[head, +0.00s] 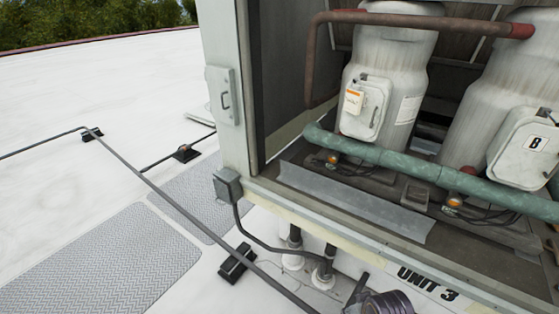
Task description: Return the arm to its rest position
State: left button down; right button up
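Neither of my grippers can be made out in the head view, and no arm is clearly seen. The open cooler cabinet, marked UNIT 3 on its lower rail (428,283), fills the right half. Inside stand two pale, stained compressors, one at the left (390,60) and one at the right (490,100). Each has a white cover box, the left one with an orange-and-white label (353,101), the right one marked B (535,143). A dark ridged round object (387,304) is cut off at the bottom edge; I cannot tell what it is.
A green pipe (400,160) and a rusty pipe (420,20) cross the cabinet's opening. A conduit on black blocks (236,263) runs over the white roof (60,90). Grey tread mats (100,265) lie at the lower left. The upper left roof is mostly clear.

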jog(key=s+f+g, duration=0.1)
jog(key=s+f, duration=0.2)
jog(key=f, duration=1.2)
jog(key=s+f, duration=0.2)
jog(key=f, duration=1.2)
jog(key=s+d+f, duration=0.2)
jog(key=s+f, duration=0.7)
jog(key=s, duration=0.1)
jog(key=s+d+f+g, duration=0.1)
jog(key=s+d+f, duration=0.1)
jog(key=s+f, duration=0.6)
jog(key=s, duration=0.3)
jog(key=shift+s+d+f, duration=0.15)
jog(key=shift+f, duration=0.2)
